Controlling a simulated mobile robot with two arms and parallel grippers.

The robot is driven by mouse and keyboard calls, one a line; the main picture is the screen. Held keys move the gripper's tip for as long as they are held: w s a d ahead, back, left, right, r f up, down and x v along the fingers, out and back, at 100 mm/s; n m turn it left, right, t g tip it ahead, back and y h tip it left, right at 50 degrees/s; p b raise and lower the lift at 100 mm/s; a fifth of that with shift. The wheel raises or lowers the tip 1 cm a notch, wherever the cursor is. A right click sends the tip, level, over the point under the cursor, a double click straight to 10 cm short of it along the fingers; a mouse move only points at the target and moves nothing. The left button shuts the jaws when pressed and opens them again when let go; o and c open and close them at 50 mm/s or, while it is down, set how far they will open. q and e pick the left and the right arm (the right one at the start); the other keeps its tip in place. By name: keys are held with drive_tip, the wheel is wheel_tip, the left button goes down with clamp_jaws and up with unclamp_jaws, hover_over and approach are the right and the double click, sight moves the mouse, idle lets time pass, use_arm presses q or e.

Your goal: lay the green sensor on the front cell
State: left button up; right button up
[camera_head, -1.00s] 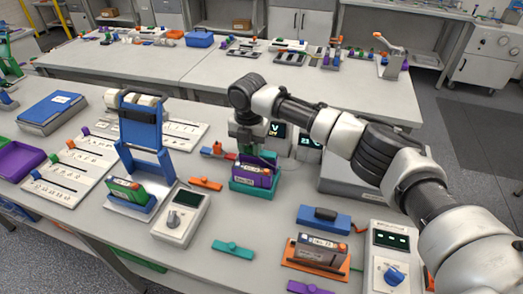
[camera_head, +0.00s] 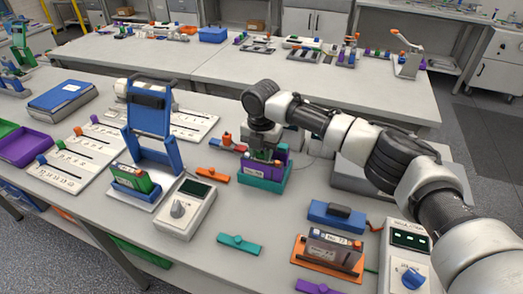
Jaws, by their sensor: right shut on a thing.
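The green sensor (camera_head: 238,243) looks like a small teal-green bar with a raised knob. It lies flat on the near bench, left of the front cell. The front cell (camera_head: 333,249) is a brown-grey block with a white label, upright in an orange holder (camera_head: 310,266). My right gripper (camera_head: 264,153) points down at a purple cell (camera_head: 258,171) in a teal holder (camera_head: 263,184), behind the green sensor. It looks shut on the purple cell's top; its fingertips are partly hidden. My left gripper is not in view.
A blue bar with a black handle (camera_head: 337,216) lies behind the front cell. A grey meter (camera_head: 185,208) stands left of the green sensor, and another meter (camera_head: 404,262) stands right of the front cell. An orange bar (camera_head: 212,174) and a purple bar (camera_head: 315,287) lie nearby.

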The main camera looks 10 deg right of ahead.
idle(0.5)
drive_tip(key=shift+p, duration=0.45)
idle(0.5)
drive_tip(key=shift+p, duration=0.45)
drive_tip(key=shift+f, duration=0.6)
